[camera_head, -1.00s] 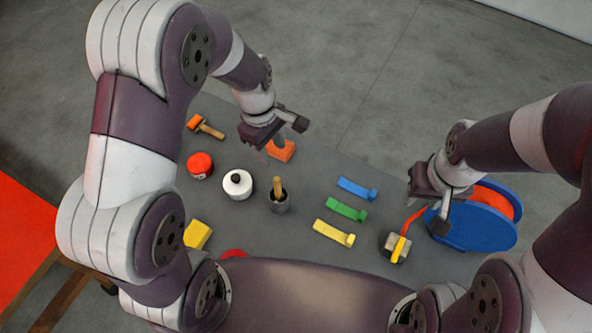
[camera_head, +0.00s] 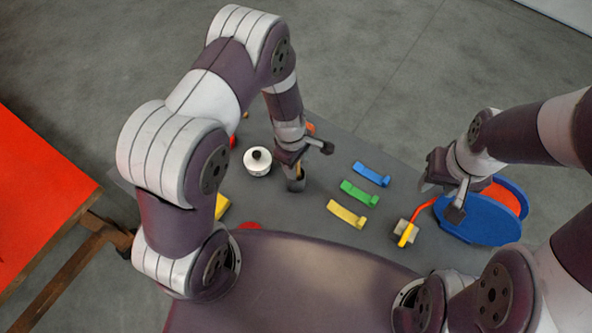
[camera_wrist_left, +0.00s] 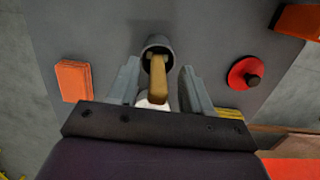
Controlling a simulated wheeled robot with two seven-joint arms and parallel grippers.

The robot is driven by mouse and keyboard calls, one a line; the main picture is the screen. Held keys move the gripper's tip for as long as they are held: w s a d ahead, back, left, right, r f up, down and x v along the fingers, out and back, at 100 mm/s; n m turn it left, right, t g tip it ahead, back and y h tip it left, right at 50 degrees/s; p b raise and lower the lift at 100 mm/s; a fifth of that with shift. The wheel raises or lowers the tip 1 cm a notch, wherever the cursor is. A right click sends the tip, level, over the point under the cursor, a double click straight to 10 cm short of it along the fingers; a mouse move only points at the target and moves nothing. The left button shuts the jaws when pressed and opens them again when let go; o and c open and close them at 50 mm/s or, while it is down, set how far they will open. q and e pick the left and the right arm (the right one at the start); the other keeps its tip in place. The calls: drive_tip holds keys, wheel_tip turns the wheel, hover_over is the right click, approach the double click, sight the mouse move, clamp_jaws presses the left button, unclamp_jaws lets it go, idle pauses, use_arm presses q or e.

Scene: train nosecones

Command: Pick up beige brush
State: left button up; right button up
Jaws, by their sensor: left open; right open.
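The beige brush stands handle up in a dark grey cup (camera_head: 295,184). Its tan handle (camera_wrist_left: 157,82) shows clearly in the left wrist view, rising from the cup (camera_wrist_left: 157,44) towards the camera. In the head view my left gripper (camera_head: 303,161) is just above the cup and hides most of the brush. In the left wrist view the open fingers of my left gripper (camera_wrist_left: 160,66) stand on either side of the handle, with gaps visible on both sides. My right gripper (camera_head: 454,199) is open by the blue reel and holds nothing.
A white can with a black knob (camera_head: 257,162) stands left of the cup. Blue (camera_head: 372,174), green (camera_head: 360,193) and yellow (camera_head: 346,214) strips lie to the right. A blue reel (camera_head: 478,220) and a block with a yellow strip (camera_head: 405,232) lie further right on the grey table.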

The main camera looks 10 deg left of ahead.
use_arm(q)
drive_tip(key=shift+w, duration=0.2)
clamp_jaws()
drive_tip(key=shift+r, duration=0.1)
